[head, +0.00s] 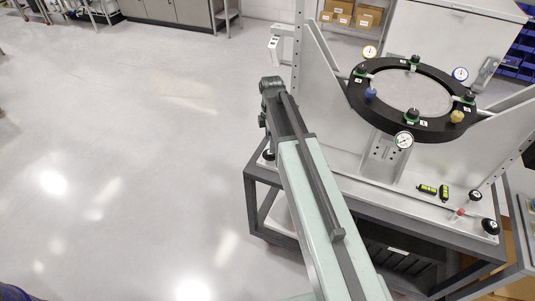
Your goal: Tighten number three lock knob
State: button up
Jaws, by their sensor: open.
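A black ring (440,131) with a round pale mirror (410,92) inside is held on the fixture at the upper right. Several black-and-green knobs sit on the ring: one at the left (362,70), one at the back (415,60), one at the right (469,97) and one at the front (412,116). Small white labels stand beside them, too small to read surely, so I cannot tell which is number three. A blue knob (371,93) and a yellow knob (457,116) are also on the ring. My arm reaches up left of the fixture; my gripper is not visible.
Dial gauges stand around the ring, at the back left (370,51), right (460,74) and front (404,140). The fixture rests on a dark-framed cart (370,208). Two small black-and-yellow items (436,191) lie on its top. Open floor (130,160) fills the left.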

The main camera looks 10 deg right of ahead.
aim_at(270, 156)
notch_tip(270, 156, down, 5)
jog(key=b, duration=0.3)
jog(key=shift+b, duration=0.4)
jog(key=shift+r, duration=0.1)
